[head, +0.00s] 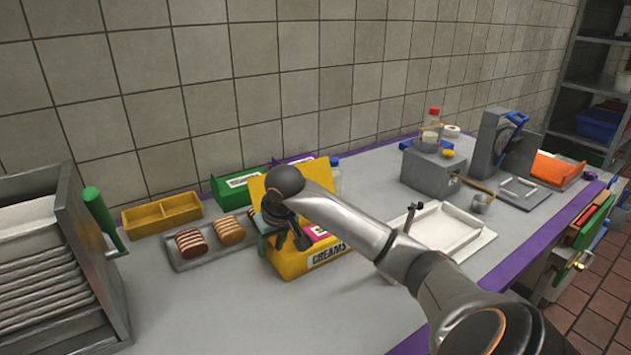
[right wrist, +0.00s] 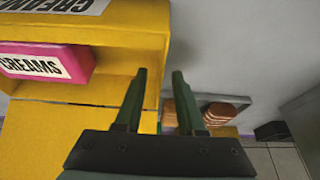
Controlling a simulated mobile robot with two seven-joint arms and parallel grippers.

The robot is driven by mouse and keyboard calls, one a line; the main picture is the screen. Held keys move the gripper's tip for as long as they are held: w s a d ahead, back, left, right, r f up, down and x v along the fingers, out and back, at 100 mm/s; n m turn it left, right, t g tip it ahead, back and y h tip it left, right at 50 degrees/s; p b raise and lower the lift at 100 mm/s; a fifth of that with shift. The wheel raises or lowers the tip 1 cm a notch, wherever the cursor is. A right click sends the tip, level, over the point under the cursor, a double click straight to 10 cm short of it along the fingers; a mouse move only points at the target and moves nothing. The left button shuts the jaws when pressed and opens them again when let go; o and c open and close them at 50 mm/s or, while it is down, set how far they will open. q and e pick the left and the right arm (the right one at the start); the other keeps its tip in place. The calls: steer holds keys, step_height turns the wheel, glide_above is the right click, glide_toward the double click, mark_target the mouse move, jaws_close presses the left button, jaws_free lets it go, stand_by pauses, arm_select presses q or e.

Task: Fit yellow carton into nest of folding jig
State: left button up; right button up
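The yellow carton (head: 292,262) stands on the grey counter with its lid raised at the back and a "CREAMS" label on its front. A pink "CREAMS" box (right wrist: 45,60) lies in it, and the carton's yellow wall also shows in the right wrist view (right wrist: 115,60). My right gripper (head: 285,240) is over the carton's left side and hides part of it. In the right wrist view its two green fingers (right wrist: 160,75) are apart, near the carton's side edge. A shallow white tray-like fixture (head: 480,240), possibly the folding jig, lies to the right. My left gripper is out of view.
A grey tray (head: 190,262) with several striped cream sandwiches lies left of the carton. A yellow two-part bin (head: 160,213) and a green box (head: 232,192) stand behind. A grey rack (head: 85,270) is at far left. A grey machine (head: 430,172) stands back right.

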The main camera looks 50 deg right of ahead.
steer(key=shift+f, duration=0.1)
stand_by(0.3)
jaws_close()
stand_by(1.2)
